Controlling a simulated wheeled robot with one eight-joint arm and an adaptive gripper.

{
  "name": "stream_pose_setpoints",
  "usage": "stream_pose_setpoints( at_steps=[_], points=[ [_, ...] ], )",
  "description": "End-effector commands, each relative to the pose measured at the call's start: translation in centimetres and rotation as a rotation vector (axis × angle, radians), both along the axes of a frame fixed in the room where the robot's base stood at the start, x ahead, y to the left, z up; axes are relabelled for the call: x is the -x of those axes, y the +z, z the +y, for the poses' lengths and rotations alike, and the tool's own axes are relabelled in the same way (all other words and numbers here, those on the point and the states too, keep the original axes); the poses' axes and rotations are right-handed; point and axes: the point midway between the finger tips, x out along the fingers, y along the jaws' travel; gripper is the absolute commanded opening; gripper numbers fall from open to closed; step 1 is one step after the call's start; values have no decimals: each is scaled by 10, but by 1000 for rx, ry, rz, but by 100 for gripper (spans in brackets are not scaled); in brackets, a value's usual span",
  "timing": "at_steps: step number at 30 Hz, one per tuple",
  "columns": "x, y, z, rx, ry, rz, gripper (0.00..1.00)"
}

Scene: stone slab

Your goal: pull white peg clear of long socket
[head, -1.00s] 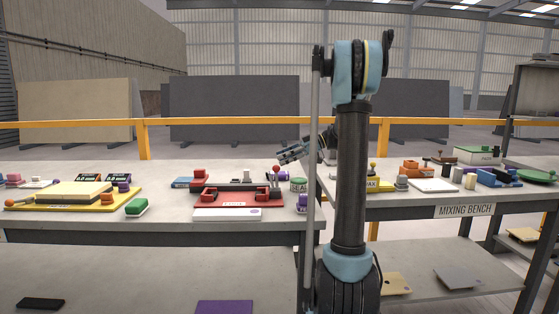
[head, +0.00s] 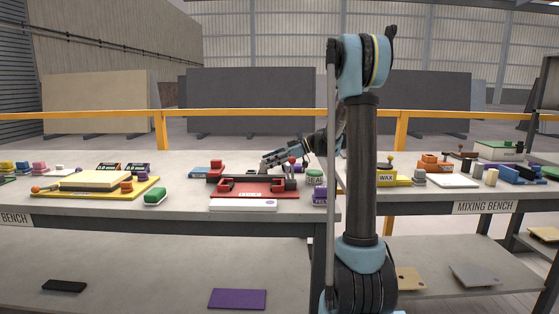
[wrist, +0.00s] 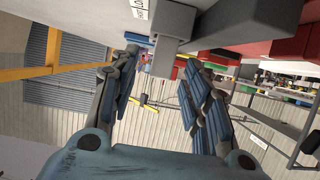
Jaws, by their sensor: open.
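In the wrist view a pale grey block with a stubby end, which looks like the white peg (wrist: 172,28), projects from a larger grey body that may be the long socket (wrist: 245,18). My gripper (wrist: 158,62) is open, one finger on each side of the peg's end in this picture. I cannot tell whether either finger touches it. In the head view my gripper (head: 265,167) reaches in from the right, low over the red fixture (head: 252,192), and hides the peg there.
A red-balled post (head: 292,162), a green-topped jar (head: 314,177) and a purple-and-white container (head: 320,194) stand close to my gripper's right. A white box (head: 243,205) lies in front of the fixture. A green block (head: 155,196) and yellow tray (head: 80,194) are left.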

Motion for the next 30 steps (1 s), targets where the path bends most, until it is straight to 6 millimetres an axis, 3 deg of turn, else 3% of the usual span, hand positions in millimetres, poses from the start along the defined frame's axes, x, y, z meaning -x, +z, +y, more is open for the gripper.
stream_pose_setpoints(
  at_steps=[7,20,26,30],
  points=[
    [0,-10,26,0,2,1,43],
    [-1,-13,32,0,1,0,43],
    [-1,-13,32,0,1,0,0],
    [0,-13,32,0,2,1,0]
  ],
)
